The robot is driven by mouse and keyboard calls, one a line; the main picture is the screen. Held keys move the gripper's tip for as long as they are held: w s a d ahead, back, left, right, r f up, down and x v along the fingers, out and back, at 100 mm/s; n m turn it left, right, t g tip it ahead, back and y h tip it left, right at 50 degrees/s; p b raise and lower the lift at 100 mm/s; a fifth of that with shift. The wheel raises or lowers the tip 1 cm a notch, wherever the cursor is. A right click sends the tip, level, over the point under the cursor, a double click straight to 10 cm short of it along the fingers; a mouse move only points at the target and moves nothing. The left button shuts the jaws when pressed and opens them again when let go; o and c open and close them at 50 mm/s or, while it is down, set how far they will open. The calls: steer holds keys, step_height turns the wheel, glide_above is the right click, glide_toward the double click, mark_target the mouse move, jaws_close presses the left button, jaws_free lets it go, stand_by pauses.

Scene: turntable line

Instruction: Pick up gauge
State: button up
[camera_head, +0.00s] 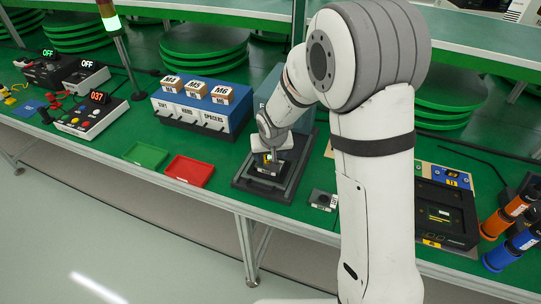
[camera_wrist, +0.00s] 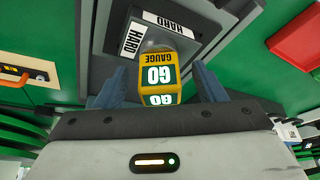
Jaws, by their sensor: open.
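The gauge (camera_wrist: 158,78) is a yellow block with green labels reading GO and GAUGE, upside down in the wrist view. In the head view it shows small (camera_head: 269,157) on a dark fixture (camera_head: 243,184), partly hidden by my gripper. In the wrist view my gripper (camera_wrist: 158,84) is open, with one blue-grey finger on each side of the gauge. Whether the fingers touch it I cannot tell. Beyond the gauge is a dark block (camera_wrist: 197,22) labelled HARD.
In the head view a red tray (camera_head: 189,171) and a green tray (camera_head: 145,155) lie left of the fixture. A blue bin unit (camera_head: 205,112) with labelled boxes stands behind them. A small grey block (camera_head: 322,199) sits to the right, near the table's front edge.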

steer(key=shift+w+f, duration=0.1)
steer(key=shift+f, duration=0.1)
steer(key=shift+c, duration=0.5)
steer(key=shift+r, duration=0.1)
steer(key=c, duration=1.2)
